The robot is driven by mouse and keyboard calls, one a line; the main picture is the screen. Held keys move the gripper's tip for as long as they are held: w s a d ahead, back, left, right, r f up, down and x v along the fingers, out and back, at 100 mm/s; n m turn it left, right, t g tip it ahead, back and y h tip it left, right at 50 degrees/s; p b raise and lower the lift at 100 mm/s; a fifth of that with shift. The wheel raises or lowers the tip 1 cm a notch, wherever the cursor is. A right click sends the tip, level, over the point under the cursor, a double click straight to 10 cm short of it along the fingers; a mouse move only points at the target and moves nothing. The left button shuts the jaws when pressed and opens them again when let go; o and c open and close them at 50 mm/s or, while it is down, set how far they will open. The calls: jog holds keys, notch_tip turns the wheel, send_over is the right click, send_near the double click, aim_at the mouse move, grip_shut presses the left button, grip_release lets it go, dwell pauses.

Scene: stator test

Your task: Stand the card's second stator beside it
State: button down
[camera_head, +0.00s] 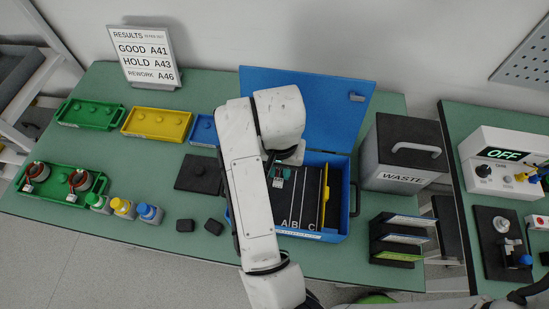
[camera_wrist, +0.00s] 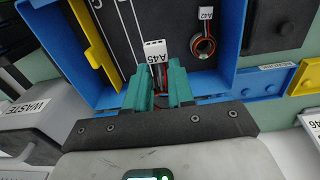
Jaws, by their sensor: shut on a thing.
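My gripper (camera_wrist: 160,92) has teal fingers and is shut on a stator tagged A45 (camera_wrist: 155,50), at the open blue case. Only its white tag and a little dark and reddish material show between the fingers. In the head view my arm covers much of the case, and the gripper (camera_head: 284,172) shows only in part. A stator tagged A42 (camera_wrist: 203,46), a copper-coloured ring, lies in the case beside the held one. Two more red-ringed stators, left (camera_head: 38,172) and right (camera_head: 80,181), sit in a green tray (camera_head: 57,196). I cannot read their tags.
The case has lanes A, B, C and a yellow divider (camera_head: 324,195). A results sign (camera_head: 145,57) lists A41, A43, A46. Green (camera_head: 90,115), yellow (camera_head: 157,124) and partly hidden blue (camera_head: 204,130) trays stand behind. A waste bin (camera_head: 403,155) and card rack (camera_head: 378,240) stand right.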

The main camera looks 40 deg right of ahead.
jog(key=shift+f+b, duration=2.95)
jog(key=shift+f, duration=1.05)
jog(key=shift+f+b, duration=1.65)
jog(key=shift+f, duration=0.1)
jog(key=shift+s+a+f+b, duration=0.1)
jog(key=shift+f+b, duration=0.35)
jog(key=shift+b, duration=0.1)
jog(key=c, duration=0.9)
grip_release()
notch_tip(320, 180, up, 11)
jog(key=p, duration=0.2)
jog(key=shift+f+p, duration=0.1)
jog(key=shift+p, duration=0.3)
